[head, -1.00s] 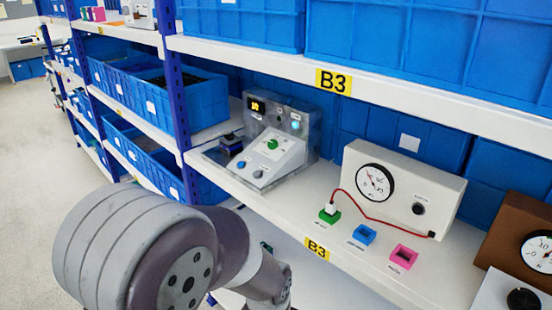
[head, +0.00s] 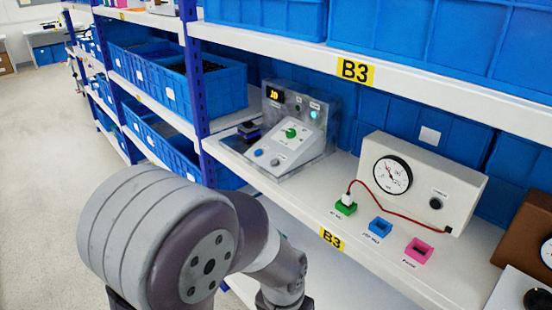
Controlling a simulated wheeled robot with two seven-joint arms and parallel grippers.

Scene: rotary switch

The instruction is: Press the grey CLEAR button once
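A grey control box (head: 325,137) stands on the shelf, with a small lit yellow display (head: 276,95) at its top left. Its sloped white front panel (head: 305,143) carries a green rotary knob (head: 291,133). Low on that panel are a blue button (head: 259,153) and, to its right, a grey button (head: 275,162); their labels are too small to read. Part of one of my arms shows at lower left, below and in front of the shelf. Neither of my grippers shows in the head view, and nothing visible touches the buttons.
A beige meter box (head: 462,188) with a dial stands to the right. Blue (head: 380,228) and pink (head: 418,252) sockets sit nearby. An upper shelf (head: 440,90) overhangs the box.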

